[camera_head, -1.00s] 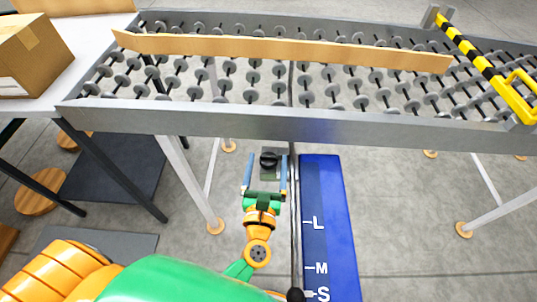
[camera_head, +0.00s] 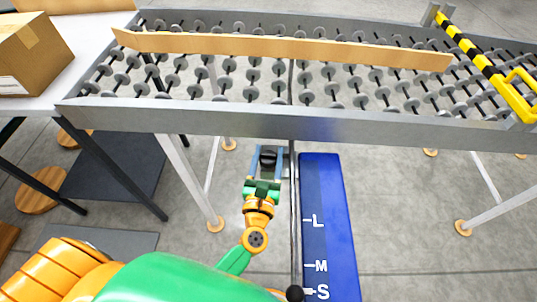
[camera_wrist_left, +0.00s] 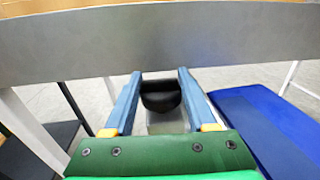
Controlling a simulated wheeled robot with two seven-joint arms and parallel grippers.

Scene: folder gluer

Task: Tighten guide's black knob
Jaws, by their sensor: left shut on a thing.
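The black knob (camera_head: 268,157) sits on a small grey plate just below the conveyor's front rail. My left gripper (camera_head: 268,152) reaches up to it, with one blue finger on each side of the knob. In the left wrist view the knob (camera_wrist_left: 161,95) lies between the two blue fingertips (camera_wrist_left: 160,80), and the fingers are shut on it. The front of the knob faces the gripper, and its mounting is partly hidden. My right gripper does not show in either view.
The grey conveyor rail (camera_head: 300,124) runs right above the knob. A blue panel (camera_head: 328,230) marked L, M and S stands to the right, beside a thin dark rod (camera_head: 294,220). A wooden guide bar (camera_head: 285,48) lies across the rollers. A box (camera_head: 32,52) is at the left.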

